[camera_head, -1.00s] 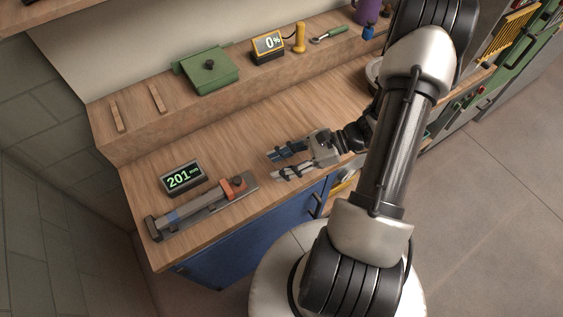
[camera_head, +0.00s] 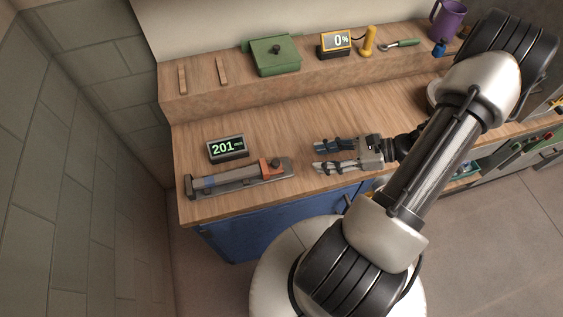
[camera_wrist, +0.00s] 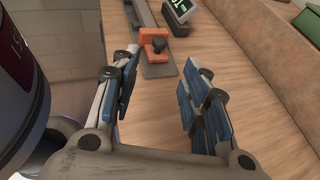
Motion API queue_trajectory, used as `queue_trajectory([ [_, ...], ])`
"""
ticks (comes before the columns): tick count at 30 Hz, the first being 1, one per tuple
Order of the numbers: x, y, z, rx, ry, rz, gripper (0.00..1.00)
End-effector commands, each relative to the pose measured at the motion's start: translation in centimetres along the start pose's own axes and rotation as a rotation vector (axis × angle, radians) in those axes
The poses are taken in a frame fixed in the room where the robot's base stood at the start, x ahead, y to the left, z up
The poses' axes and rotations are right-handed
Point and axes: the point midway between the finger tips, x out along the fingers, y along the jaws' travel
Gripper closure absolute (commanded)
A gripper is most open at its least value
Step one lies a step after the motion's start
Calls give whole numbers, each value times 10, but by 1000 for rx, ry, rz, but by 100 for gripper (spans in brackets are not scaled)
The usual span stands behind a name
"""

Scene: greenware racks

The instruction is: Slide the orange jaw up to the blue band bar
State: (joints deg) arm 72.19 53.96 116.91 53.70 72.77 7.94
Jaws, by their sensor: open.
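The orange jaw (camera_head: 265,167) sits near the right end of a grey slide rail (camera_head: 248,183) on the wooden counter. The jaw carries a dark knob. The blue band (camera_head: 209,181) is on the bar near the rail's left end, well apart from the jaw. My gripper (camera_head: 318,157) is open and empty to the right of the rail, fingers pointing at the jaw. In the wrist view the orange jaw (camera_wrist: 152,46) lies ahead, between and beyond the open fingers (camera_wrist: 155,95). The blue band is not visible in the wrist view.
A display reading 201 (camera_head: 228,148) stands just behind the rail. The counter between gripper and rail is clear.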

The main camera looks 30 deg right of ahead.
Motion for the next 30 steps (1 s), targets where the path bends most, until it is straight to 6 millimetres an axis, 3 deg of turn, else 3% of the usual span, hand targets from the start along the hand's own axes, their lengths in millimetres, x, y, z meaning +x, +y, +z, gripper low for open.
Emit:
queue_trajectory([
  [9,73,2,-2,0,0,7,59],
  [15,107,1,-1,0,0,4,59],
  [21,122,1,0,0,0,3,59],
  [30,124,0,0,0,1,0,59],
])
